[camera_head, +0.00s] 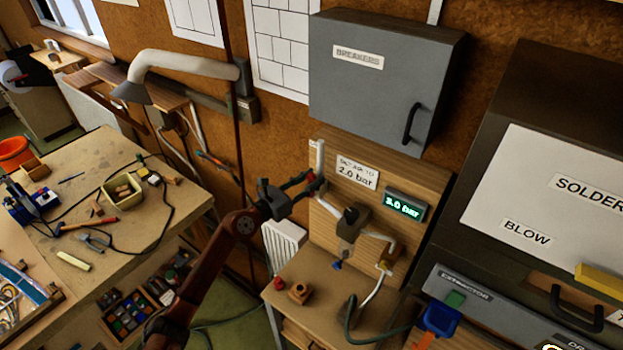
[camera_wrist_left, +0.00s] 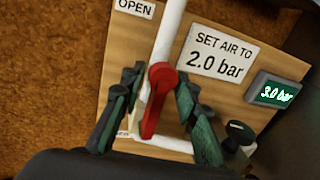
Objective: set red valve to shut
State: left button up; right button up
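The red valve (camera_wrist_left: 154,100) is a red lever on a white upright pipe (camera_wrist_left: 171,32) on a wooden board. In the left wrist view its handle points down, roughly in line with the pipe. An OPEN label (camera_wrist_left: 135,8) is beside the pipe's top; a lower label is mostly hidden. My left gripper (camera_wrist_left: 158,120) is open, its dark fingers on either side of the handle with gaps showing. In the head view my left gripper (camera_head: 303,186) is at the board's left edge and partly hides the valve. My right gripper is not in view.
A sign (camera_head: 357,172) reads 2.0 bar, and the display (camera_head: 404,204) reads 3.0 bar. A black knob (camera_head: 351,214) sits right of my left gripper. A grey breakers cabinet (camera_head: 380,80) hangs above. A small bench (camera_head: 325,293) stands below, with a red button.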

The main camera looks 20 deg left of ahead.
pick_arm(q)
grip_shut()
dwell(0.7)
